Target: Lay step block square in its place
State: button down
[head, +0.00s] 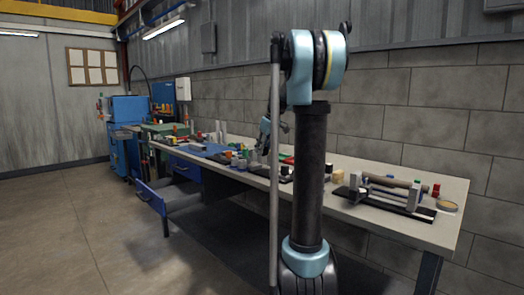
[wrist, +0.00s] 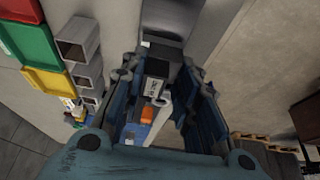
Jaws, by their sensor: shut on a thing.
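My gripper (wrist: 160,72) shows in the wrist view with its blue-grey fingers closed around a small dark block with a pale printed label, the step block (wrist: 155,80). The block sits between the fingers, and its lower part and the contact faces are partly hidden. In the head view my gripper (head: 265,138) is beside my arm column, above the workbench, and the block cannot be made out there. The place for the block cannot be told clearly in either view.
The long workbench (head: 440,190) runs along the block wall. A fixture with rods on a black base (head: 390,197) stands at its right end. Red (wrist: 30,43) and green trays and square tubes (wrist: 76,50) lie left in the wrist view.

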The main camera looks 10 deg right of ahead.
aim_at(264, 155)
jog(key=shift+s+f, duration=0.1)
jog(key=shift+f, duration=2.45)
jog(key=shift+f, duration=1.35)
dwell(0.7)
jog(key=c, duration=1.2)
grip_release()
jog(key=shift+s, duration=0.1)
jog(key=shift+o, duration=0.2)
jog(key=v, duration=1.2)
